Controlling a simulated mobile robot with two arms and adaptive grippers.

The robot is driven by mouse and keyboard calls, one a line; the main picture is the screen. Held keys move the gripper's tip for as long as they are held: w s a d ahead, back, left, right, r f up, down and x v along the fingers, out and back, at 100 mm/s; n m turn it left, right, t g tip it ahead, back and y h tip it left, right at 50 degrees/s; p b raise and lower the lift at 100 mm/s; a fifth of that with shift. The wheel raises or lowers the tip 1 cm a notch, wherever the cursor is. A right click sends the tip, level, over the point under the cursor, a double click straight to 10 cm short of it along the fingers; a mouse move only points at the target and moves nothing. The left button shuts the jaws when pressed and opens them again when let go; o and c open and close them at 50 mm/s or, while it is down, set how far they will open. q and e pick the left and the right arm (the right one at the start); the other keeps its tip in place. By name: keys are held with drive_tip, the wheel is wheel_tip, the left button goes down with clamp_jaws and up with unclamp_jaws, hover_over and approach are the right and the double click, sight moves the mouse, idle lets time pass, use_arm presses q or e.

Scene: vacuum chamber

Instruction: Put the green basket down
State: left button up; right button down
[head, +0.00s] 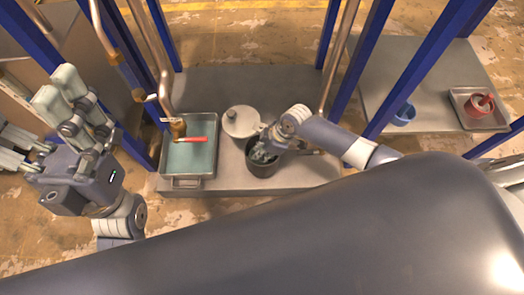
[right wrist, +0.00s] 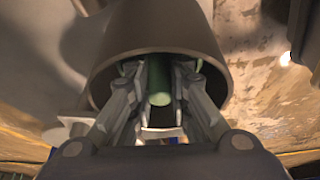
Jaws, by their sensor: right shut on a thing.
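My right gripper (head: 264,152) reaches down into a dark round pot (head: 262,169) on the grey bench. In the right wrist view its fingers (right wrist: 159,88) are inside the mouth of the dark pot (right wrist: 155,22), closed on a green piece (right wrist: 160,70), which appears to be part of the green basket. The rest of the basket is hidden by the fingers and the pot wall. I cannot tell whether it touches the pot's bottom. My left gripper (head: 38,128) is open and empty at the far left, away from the pot.
A metal tray (head: 188,183) with teal contents and a red-handled tool (head: 194,139) is left of the pot. A pale round lid (head: 240,122) lies behind it. Blue posts and pipes rise around the bench. A blue cup (head: 404,114) and red bowl (head: 477,106) are at right.

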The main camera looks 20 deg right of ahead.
drive_tip(key=shift+f, duration=0.1)
drive_tip(key=c, duration=1.5)
unclamp_jaws()
